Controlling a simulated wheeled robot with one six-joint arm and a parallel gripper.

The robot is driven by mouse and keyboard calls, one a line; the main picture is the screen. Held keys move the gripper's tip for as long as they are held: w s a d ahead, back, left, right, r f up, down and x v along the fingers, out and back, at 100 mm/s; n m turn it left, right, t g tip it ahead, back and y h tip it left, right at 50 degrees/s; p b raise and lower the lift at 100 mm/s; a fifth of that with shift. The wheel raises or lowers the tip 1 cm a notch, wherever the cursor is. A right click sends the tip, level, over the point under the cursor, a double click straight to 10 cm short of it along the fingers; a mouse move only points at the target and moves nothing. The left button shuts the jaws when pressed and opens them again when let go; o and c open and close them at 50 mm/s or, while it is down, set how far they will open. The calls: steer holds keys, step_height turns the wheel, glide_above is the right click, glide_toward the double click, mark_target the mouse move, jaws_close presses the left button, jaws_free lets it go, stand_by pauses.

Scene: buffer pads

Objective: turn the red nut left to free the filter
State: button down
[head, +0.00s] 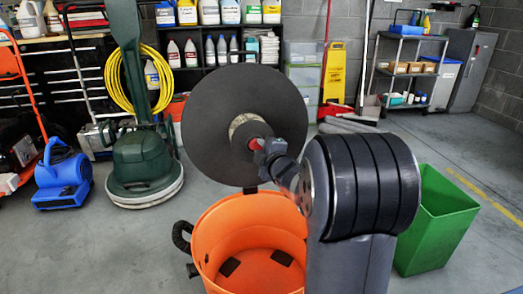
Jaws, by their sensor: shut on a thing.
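The red nut (254,144) shows as a small red patch at the near end of a pale, short cylinder that looks like the filter (238,123). The filter stands out from the middle of a large dark round disc (215,110), which looks like a raised lid above the orange drum (210,240). My gripper (260,148) is shut on the red nut from the right and front. Its fingers and my arm hide part of the nut and the lower right of the filter.
The orange drum is open at the top, with dark patches inside. A green bin (436,220) stands at the right behind my arm. A green floor machine (143,160) and a blue blower (62,175) stand at the left. Grey floor is clear between them.

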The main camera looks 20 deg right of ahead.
stand_by(0.4)
steer(key=c, duration=1.3)
jaws_free()
steer(key=shift+o, duration=0.2)
steer(key=s+r+p, duration=0.1)
steer(key=s+p, duration=0.1)
steer(key=s, duration=0.8)
steer(key=shift+s+a+r+p, duration=0.15)
steer(key=shift+s+p, duration=0.25)
